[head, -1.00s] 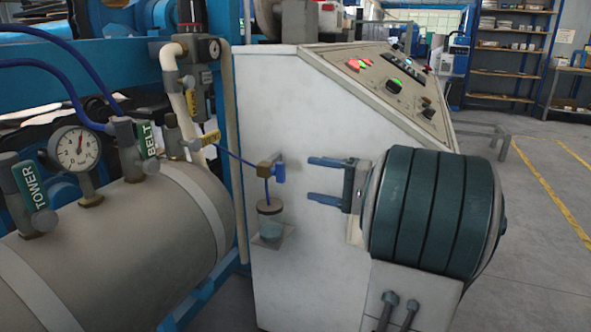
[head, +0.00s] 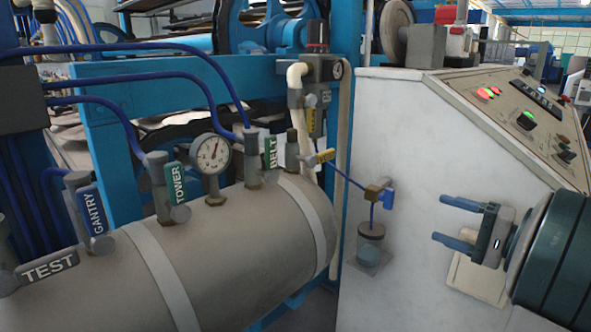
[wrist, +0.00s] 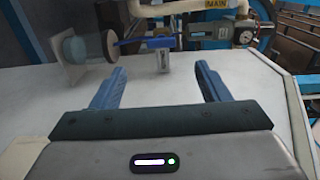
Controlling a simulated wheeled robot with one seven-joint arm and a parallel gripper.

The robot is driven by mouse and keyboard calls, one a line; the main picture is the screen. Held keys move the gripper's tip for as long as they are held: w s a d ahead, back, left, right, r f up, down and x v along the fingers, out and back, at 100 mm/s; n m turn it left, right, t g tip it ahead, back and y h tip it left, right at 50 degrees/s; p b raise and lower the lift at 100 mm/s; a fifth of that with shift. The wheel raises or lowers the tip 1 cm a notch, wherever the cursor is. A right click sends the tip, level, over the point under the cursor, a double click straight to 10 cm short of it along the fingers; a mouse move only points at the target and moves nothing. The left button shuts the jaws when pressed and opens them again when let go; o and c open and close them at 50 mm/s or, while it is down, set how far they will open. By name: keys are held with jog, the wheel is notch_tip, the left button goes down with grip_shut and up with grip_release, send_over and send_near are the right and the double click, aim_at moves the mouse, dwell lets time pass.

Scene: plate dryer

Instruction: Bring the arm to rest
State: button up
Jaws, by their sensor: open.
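My gripper (head: 457,221) is at the right of the head view, in front of the white side panel of the control cabinet (head: 415,130). Its two blue fingers point left and are apart, with nothing between them. In the wrist view my gripper (wrist: 160,85) also shows open and empty. Beyond its fingers is a small blue valve (wrist: 148,45), which shows in the head view (head: 388,198) to the left of my gripper, with a clear gap between them. My arm's dark green ribbed link fills the right edge of the head view.
A grey tank (head: 215,262) lies at the left, with a gauge (head: 211,154) and valves tagged TEST, GANTRY, TOWER and BELT. Blue hoses run above it. A small cup (head: 371,245) is on the panel below the blue valve. A sloped control panel (head: 520,115) tops the cabinet.

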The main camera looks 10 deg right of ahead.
jog(key=s+a+r+n+g+h+p, duration=0.1)
jog(key=s+a+r+g+p, duration=0.15)
jog(key=a+p, duration=0.4)
jog(key=s+a+r+n+g+p, duration=0.1)
jog(key=a+r+n+g+p, duration=0.15)
jog(key=a+g+p, duration=0.35)
jog(key=s+a+r+g+h+p, duration=0.1)
jog(key=s+a+r+g+p, duration=0.2)
jog(key=a, duration=0.5)
jog(key=s+a+r+n+h+p, duration=0.1)
jog(key=s+r+n+h+p, duration=0.2)
jog(key=r+p, duration=0.3)
jog(key=s+a+r+n+h+p, duration=0.2)
jog(key=r+h+p, duration=0.4)
jog(key=p, duration=0.7)
jog(key=shift+s+n, duration=0.75)
jog(key=shift+s, duration=0.5)
